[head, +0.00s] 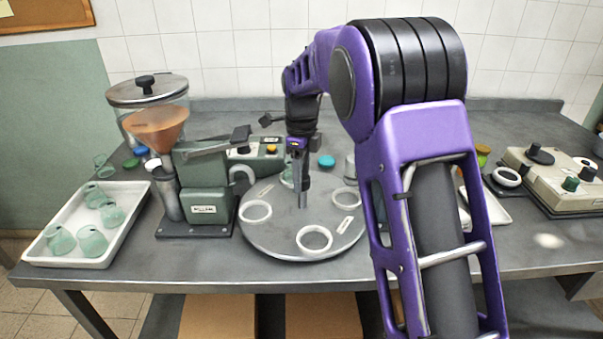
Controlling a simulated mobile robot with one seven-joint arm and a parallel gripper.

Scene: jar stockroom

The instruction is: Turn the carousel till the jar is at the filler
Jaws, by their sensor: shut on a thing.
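The carousel (285,235) is a round grey turntable on the bench with several white rings on it. The filler (207,188) is a green machine with an orange funnel (155,128), just left of the carousel. A pale green glass jar (287,178) shows at the carousel's back, partly hidden behind my gripper. My gripper (302,182) points down over the back middle of the carousel. It is shut on what looks like a grey upright peg (302,198) of the carousel; the fingers are small and the contact is hard to make out.
A white tray (133,187) with several green glass jars stands at the left. A lidded glass container (148,92) is behind the filler. A beige control box (553,178) sits at the right. Coloured lids lie near the back.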

